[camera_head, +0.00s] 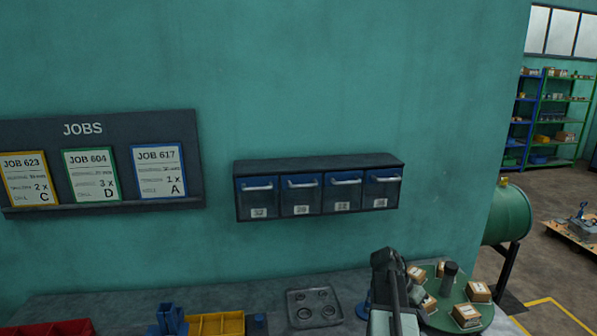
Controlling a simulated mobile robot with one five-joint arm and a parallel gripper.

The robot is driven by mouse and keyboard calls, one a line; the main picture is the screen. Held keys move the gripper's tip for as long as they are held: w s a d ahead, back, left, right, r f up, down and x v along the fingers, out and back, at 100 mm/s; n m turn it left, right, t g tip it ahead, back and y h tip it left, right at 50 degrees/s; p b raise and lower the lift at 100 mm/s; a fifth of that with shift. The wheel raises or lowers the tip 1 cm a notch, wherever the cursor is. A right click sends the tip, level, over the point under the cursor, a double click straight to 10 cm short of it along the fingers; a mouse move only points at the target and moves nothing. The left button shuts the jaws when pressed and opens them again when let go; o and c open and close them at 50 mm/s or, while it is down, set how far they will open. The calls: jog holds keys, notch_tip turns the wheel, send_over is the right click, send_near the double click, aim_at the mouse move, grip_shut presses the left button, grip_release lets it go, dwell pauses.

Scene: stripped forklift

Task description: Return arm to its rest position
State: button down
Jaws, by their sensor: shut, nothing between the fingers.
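My gripper (388,262) shows in the head view at the lower middle right, at the end of my raised arm. It is shut and holds nothing. It stands in front of the workbench (100,303), just left of a round green turntable, and below the wall drawers. The lower part of my arm runs out of the bottom of the picture.
The green turntable (446,320) carries several small boxes around a dark post. A grey tray (314,307), a yellow bin (216,324) and a red bin (50,328) sit on the bench. A drawer cabinet (318,166) and a JOBS board (84,147) hang on the wall.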

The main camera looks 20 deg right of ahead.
jog(key=w+a+f+n+t, duration=0.25)
jog(key=w+a, duration=0.55)
jog(key=a, duration=0.5)
jog(key=w+a+f+n+y, duration=0.1)
jog(key=a+n, duration=0.1)
jog(key=a, duration=0.7)
jog(key=w+a+f+n+t+y+b, duration=0.1)
jog(key=w+a+n, duration=0.1)
jog(key=a, duration=0.7)
jog(key=w+a+f+n+y+b, duration=0.1)
jog(key=a+n, duration=0.3)
jog(key=a, duration=0.5)
jog(key=shift+w+a+f, duration=0.2)
jog(key=shift+f, duration=0.05)
jog(key=a+n, duration=0.1)
jog(key=a, duration=0.1)
jog(key=s+a+n+y, duration=0.1)
jog(key=a, duration=0.1)
jog(key=s+a+n+y, duration=0.1)
jog(key=a, duration=0.1)
jog(key=shift+s+a+f+n, duration=0.25)
jog(key=shift+a+n, duration=0.1)
jog(key=shift+w+a+n+y, duration=0.15)
jog(key=shift+a+n+y, duration=0.3)
jog(key=shift+n, duration=0.45)
jog(key=shift+d, duration=0.1)
